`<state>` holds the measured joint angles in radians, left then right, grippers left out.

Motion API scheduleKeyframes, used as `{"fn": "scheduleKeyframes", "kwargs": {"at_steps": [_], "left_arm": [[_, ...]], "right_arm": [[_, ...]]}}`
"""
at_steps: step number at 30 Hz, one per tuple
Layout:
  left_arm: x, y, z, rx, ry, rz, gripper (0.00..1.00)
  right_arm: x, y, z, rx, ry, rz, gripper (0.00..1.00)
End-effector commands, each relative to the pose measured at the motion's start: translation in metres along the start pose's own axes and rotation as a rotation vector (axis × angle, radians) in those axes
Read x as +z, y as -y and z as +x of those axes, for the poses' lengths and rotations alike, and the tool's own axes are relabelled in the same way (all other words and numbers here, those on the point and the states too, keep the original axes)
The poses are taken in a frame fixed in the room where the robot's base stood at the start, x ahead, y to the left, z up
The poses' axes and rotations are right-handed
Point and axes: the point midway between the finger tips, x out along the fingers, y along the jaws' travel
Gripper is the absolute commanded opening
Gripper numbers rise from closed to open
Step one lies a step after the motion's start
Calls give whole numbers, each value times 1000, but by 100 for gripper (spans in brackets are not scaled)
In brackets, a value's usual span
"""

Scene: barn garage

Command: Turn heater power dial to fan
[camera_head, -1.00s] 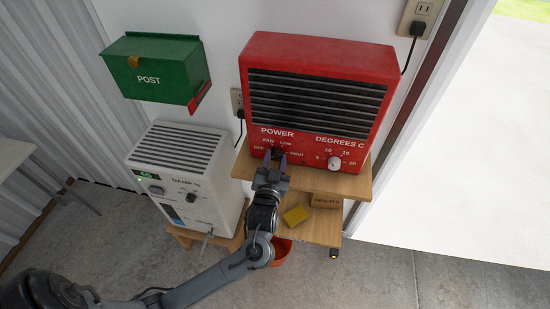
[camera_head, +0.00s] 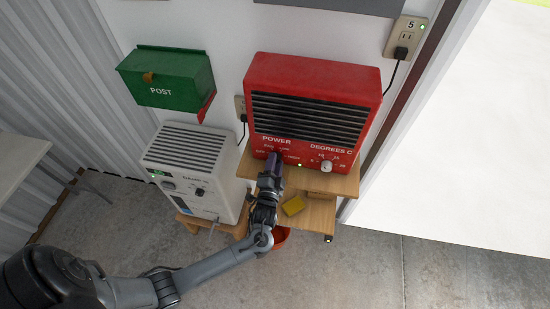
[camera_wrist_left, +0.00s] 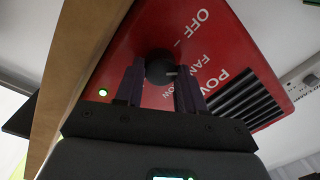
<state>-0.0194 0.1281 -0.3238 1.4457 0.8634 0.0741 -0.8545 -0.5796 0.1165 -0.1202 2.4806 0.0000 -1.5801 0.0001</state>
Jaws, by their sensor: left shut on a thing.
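The red heater (camera_head: 312,95) stands on a wooden shelf unit, with its power dial at lower left of its front. In the head view my left gripper (camera_head: 272,160) covers most of that dial. In the left wrist view the black power dial (camera_wrist_left: 159,67) sits between the two fingertips of my left gripper (camera_wrist_left: 158,88), which is shut on it. Its white mark points right in that view, roughly towards the FAN label (camera_wrist_left: 199,66). A green lamp (camera_wrist_left: 102,92) glows on the heater's front. My right gripper is not in view.
The white degrees dial (camera_head: 326,166) is to the right on the heater. A white dehumidifier-like unit (camera_head: 190,150) stands at left, below a green post box (camera_head: 165,78). A yellow item (camera_head: 293,206) lies on the lower shelf (camera_head: 318,222).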

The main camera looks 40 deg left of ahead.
Motion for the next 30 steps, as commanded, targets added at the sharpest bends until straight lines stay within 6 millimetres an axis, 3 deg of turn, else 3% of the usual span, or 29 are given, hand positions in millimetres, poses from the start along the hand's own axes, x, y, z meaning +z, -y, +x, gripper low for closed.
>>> {"fn": "scheduleKeyframes", "kwargs": {"at_steps": [9, 26, 27, 30], "left_arm": [[0, 1, 0, -2, -8, 142, 8], [1, -1, 0, -2, -9, 175, 8], [1, -1, 0, -1, -9, 174, 40], [1, -1, 0, -2, -9, 174, 55]], "right_arm": [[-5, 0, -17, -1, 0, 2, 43], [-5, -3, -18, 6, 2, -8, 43], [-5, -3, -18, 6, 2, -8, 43], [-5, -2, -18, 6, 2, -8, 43]]}}
